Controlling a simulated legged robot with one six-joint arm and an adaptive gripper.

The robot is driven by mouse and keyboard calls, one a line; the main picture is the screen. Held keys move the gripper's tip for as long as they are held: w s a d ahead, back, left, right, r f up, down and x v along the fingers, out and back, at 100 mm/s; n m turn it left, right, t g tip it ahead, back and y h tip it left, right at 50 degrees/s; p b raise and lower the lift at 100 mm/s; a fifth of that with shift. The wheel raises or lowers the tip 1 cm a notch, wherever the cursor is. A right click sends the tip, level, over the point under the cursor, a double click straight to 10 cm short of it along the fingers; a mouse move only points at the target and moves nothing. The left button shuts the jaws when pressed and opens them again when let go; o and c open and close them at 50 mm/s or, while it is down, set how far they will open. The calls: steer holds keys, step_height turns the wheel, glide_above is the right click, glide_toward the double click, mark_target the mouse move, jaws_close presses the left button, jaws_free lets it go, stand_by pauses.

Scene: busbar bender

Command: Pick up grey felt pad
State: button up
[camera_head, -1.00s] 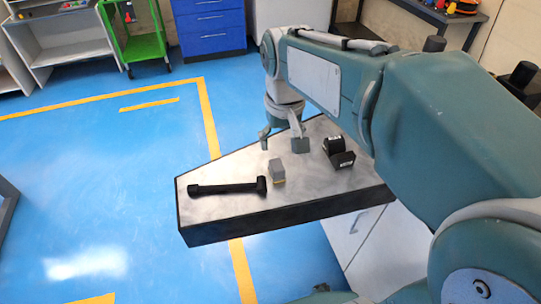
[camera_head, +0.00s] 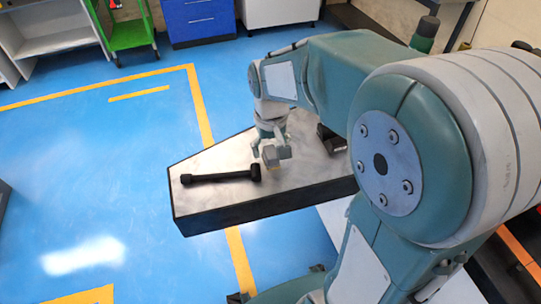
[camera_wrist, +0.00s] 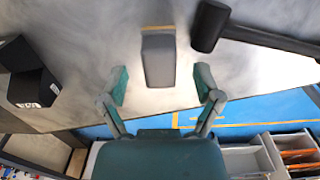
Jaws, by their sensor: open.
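The grey felt pad (camera_wrist: 158,58) is a small grey block with a yellow strip along one edge, standing on the metal worktop. In the head view the pad (camera_head: 270,158) is partly hidden by my gripper (camera_head: 271,152), which is right over it. In the wrist view my gripper (camera_wrist: 161,83) is open, with a green-padded finger to either side of the pad's near end. The fingers appear apart from the pad, with a gap on both sides. Nothing is held.
A black mallet (camera_head: 215,177) lies left of the pad; its head (camera_wrist: 210,26) shows close by in the wrist view. A black object with a white label (camera_wrist: 33,88) stands on the other side. The worktop's black front edge (camera_head: 245,209) is near, with blue floor beyond.

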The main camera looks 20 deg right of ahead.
steer(key=shift+f, duration=0.7)
jaws_close()
steer(key=shift+r, duration=0.6)
step_height(320, 180, up, 3)
steer(key=shift+s+f, duration=0.1)
steer(key=shift+f, duration=0.1)
steer(key=s+r, duration=0.9)
steer(key=s, duration=0.4)
steer(key=shift+s+r, duration=0.15)
steer(key=shift+s, duration=0.25)
